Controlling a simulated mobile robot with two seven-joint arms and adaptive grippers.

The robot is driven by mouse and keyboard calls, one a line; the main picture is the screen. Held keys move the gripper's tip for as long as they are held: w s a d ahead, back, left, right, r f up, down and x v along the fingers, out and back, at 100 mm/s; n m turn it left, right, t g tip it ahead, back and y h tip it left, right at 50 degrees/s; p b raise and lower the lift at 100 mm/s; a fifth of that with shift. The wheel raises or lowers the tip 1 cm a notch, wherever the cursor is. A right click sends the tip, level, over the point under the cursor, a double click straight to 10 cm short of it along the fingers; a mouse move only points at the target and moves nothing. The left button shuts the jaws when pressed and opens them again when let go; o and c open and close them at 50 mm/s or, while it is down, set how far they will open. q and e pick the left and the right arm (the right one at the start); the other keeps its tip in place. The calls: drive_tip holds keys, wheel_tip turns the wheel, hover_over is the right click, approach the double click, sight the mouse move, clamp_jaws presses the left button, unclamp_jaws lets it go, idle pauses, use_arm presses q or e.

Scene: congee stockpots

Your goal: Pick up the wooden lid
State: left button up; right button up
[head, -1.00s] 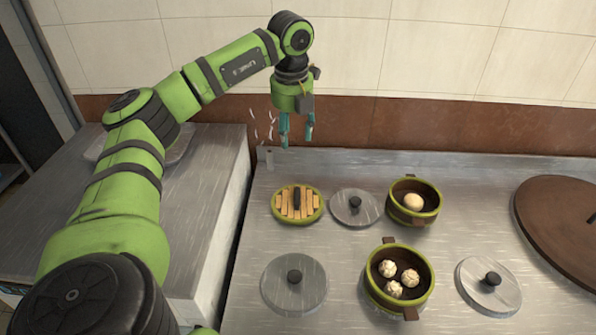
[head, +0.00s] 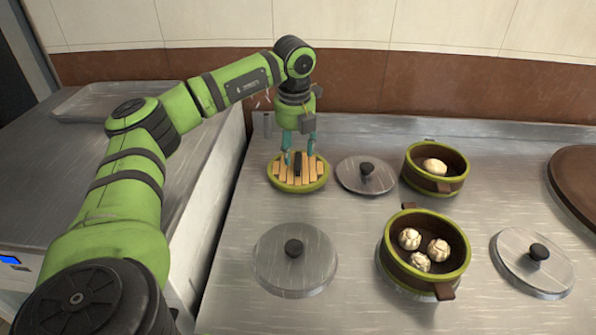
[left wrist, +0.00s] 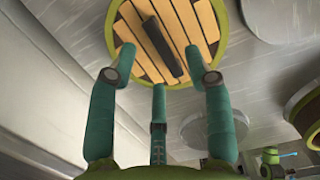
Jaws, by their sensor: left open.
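The wooden lid (head: 281,178) lies on the steel counter at the back left, a round slatted disc with a green rim and a dark bar handle (head: 298,163). In the left wrist view the lid (left wrist: 195,18) is at the top, with its handle (left wrist: 163,47) running diagonally. My left gripper (head: 299,160) points down over the lid with its fingers spread open around the handle area. In the left wrist view the open fingers (left wrist: 160,82) reach toward the lid's near edge, and nothing is held. I cannot tell whether they touch the lid. My right gripper is not in view.
Steel lids with black knobs lie beside (head: 350,178), in front (head: 270,262) and at right (head: 515,275). Two green-rimmed steamers hold buns: one at back (head: 437,186), one in front (head: 425,278). A large brown lid (head: 580,185) is at the right edge. Bare counter lies between.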

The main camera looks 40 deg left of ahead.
use_arm(q)
wheel_tip(320, 180, down, 3)
drive_tip(key=shift+w+f, duration=0.15)
drive_tip(key=shift+f, duration=0.05)
clamp_jaws()
drive_tip(key=shift+r, duration=0.15)
